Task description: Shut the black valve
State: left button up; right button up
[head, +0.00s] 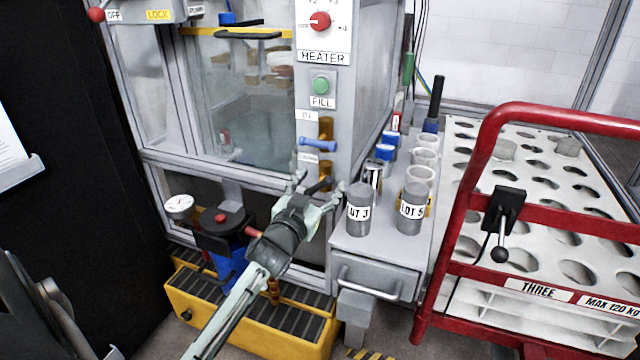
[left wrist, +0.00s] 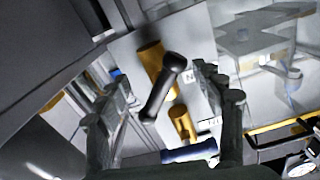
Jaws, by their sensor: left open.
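The black valve (head: 318,187) is a short lever on a brass body, low on the grey panel under the fill button. In the head view my left gripper (head: 320,178) partly hides it. In the left wrist view the black valve handle (left wrist: 160,90) lies slanted between the two fingers of my open left gripper (left wrist: 163,78). Both fingers look apart from the handle, though contact is hard to judge. The blue valve (head: 318,145) sits just above the black one; its handle (left wrist: 190,152) shows at the lower edge of the wrist view. My right gripper is not in view.
A grey drawer cabinet (head: 375,258) with labelled cylinders stands right of the panel. A red-railed cart (head: 460,200) is further right. A blue-and-black device (head: 225,240) stands on a yellow grated base (head: 250,325) below left. A glass chamber (head: 240,100) is behind.

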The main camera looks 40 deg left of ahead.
pick_arm(q)
jog(key=v, duration=1.2)
